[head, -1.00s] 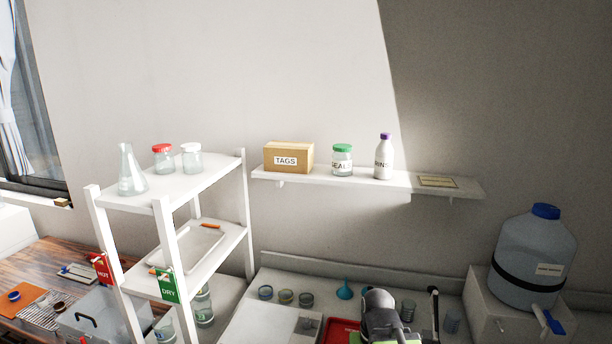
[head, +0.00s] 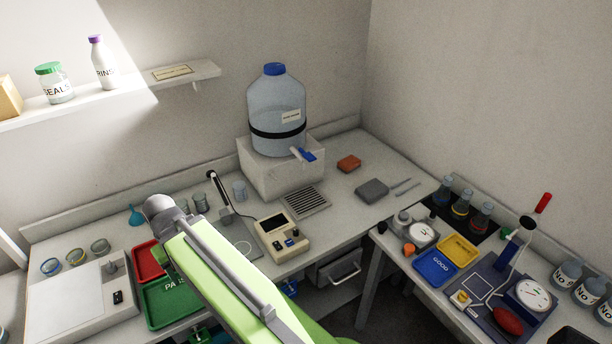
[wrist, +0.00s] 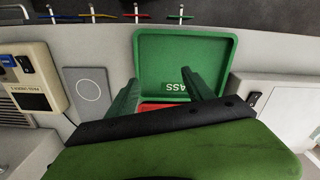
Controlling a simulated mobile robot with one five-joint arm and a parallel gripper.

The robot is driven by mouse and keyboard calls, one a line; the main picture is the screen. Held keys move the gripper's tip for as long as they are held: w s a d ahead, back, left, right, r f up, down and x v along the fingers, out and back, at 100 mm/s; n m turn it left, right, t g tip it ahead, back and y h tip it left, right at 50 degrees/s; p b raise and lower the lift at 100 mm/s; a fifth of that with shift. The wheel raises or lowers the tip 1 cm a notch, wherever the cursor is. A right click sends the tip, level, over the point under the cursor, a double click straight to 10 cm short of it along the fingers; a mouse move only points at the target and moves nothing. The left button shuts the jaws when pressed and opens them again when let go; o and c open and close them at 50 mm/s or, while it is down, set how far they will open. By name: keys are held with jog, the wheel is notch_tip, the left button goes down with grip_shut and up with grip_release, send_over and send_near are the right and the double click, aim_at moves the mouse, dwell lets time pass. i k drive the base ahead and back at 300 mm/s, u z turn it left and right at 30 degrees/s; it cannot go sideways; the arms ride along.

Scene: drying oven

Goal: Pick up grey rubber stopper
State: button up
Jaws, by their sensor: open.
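I cannot make out the grey rubber stopper for certain. A small grey round piece (head: 404,216) stands on the right-hand bench in the head view, too small to identify. My gripper (wrist: 165,92) shows in the wrist view with its two green fingers apart and nothing visible between them. It hangs over the green PASS tray (wrist: 185,44) and a red tray (wrist: 163,106), which lies partly hidden beyond the black palm edge. In the head view my arm covers part of the green tray (head: 170,306); the red tray (head: 147,262) is beside it.
A water carboy (head: 276,110) stands on a white block at the back. A beige meter (head: 282,237) is right of my arm. The right bench holds a blue GOOD tray (head: 436,268), a yellow tray (head: 459,249), flasks and a dial gauge (head: 532,295).

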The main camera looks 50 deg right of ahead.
aim_at(403, 216)
jog(key=z, duration=2.4)
jog(key=i, duration=0.25)
jog(key=z, duration=0.05)
